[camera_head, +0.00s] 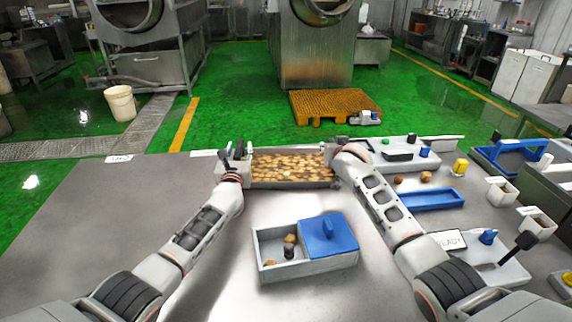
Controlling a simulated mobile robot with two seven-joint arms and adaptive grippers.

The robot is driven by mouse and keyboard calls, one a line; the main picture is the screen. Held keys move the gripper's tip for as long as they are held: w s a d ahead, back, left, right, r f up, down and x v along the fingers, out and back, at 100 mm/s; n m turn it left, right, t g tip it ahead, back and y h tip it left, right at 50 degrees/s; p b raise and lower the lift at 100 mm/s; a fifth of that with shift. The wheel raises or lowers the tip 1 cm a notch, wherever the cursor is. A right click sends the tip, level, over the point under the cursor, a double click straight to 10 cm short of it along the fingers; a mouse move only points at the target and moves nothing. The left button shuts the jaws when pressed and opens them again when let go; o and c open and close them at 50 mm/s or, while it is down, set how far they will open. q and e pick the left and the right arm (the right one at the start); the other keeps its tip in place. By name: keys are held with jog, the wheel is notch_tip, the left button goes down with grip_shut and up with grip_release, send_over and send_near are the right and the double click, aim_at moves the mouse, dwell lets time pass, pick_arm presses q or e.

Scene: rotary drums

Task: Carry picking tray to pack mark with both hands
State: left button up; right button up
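The picking tray (290,184) is a shallow metal tray filled with brown-yellow pieces, at the far edge of the steel table. My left gripper (234,158) is at the tray's left end, with dark fingers pointing up and away. My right gripper (350,158) is at the tray's right end, mostly hidden by its own wrist. Both seem to touch the tray, but the picture is too small to show whether the fingers are closed on it. A white label with dark lettering (119,158) lies at the table's far left edge; I cannot tell if it is the pack mark.
A grey box with a blue lid part (328,238) and a few brown pieces stands between my arms. A blue tray (431,199), a white READY device (470,250) and other fixtures crowd the right side. The table's left part (110,215) is clear.

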pick_arm(q)
grip_shut()
pick_arm(e)
grip_shut()
pick_arm(q)
jog(key=shift+r, duration=0.15)
pick_arm(e)
jog(key=shift+r, duration=0.2)
pick_arm(q)
jog(key=shift+r, duration=0.15)
pick_arm(e)
jog(key=shift+w+r, duration=0.1)
jog(key=shift+r, duration=0.05)
